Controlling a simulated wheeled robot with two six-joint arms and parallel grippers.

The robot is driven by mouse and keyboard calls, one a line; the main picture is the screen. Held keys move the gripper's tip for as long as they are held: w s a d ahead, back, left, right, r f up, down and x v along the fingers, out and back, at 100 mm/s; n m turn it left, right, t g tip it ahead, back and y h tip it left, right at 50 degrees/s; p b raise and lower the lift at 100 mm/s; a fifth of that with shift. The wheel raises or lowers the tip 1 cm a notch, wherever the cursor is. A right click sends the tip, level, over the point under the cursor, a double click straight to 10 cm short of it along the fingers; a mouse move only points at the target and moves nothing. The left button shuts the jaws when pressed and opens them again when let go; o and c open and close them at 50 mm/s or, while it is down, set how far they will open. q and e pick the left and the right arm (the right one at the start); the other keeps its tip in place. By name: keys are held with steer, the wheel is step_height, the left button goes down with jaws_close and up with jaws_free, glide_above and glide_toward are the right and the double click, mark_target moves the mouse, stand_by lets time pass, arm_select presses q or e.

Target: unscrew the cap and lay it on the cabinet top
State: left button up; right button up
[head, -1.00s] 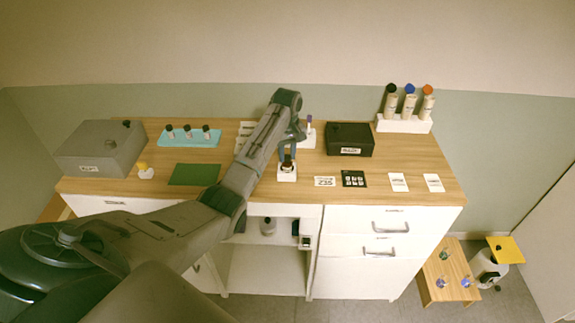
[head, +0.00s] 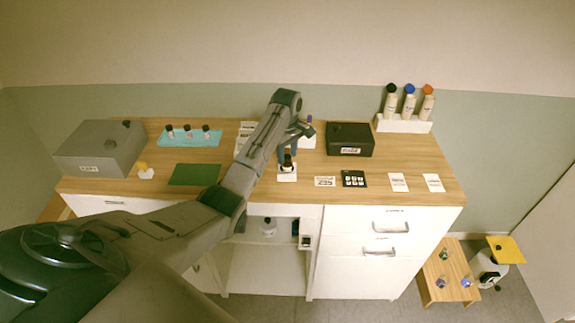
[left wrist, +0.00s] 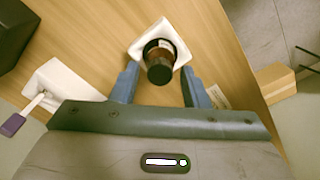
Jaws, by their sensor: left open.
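A small dark brown bottle (head: 288,168) with a black cap (head: 287,159) stands in a white square holder (head: 287,177) near the front edge of the wooden cabinet top (head: 230,150). In the left wrist view, the black cap (left wrist: 160,74) faces the camera and the white holder (left wrist: 166,30) shows behind it. The cap is on the bottle. My left gripper (left wrist: 160,92) is open, with one blue finger on each side of the cap and gaps visible at both sides. In the head view its fingers (head: 287,153) are just above the bottle. My right gripper is not in view.
A white stand with a purple-tipped item (left wrist: 60,85) is close by. A black box (head: 350,140) and several cards are to the right. A teal rack of bottles (head: 190,141), a green mat (head: 194,174) and a grey box (head: 100,148) are left. Bare wood surrounds the holder.

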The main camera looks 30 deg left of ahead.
arm_select(q)
steer(key=m, duration=0.3)
steer(key=shift+m, duration=0.4)
steer(key=m, duration=1.4)
steer(key=shift+m, duration=0.3)
steer(key=shift+c, duration=0.2)
steer(key=c, duration=0.8)
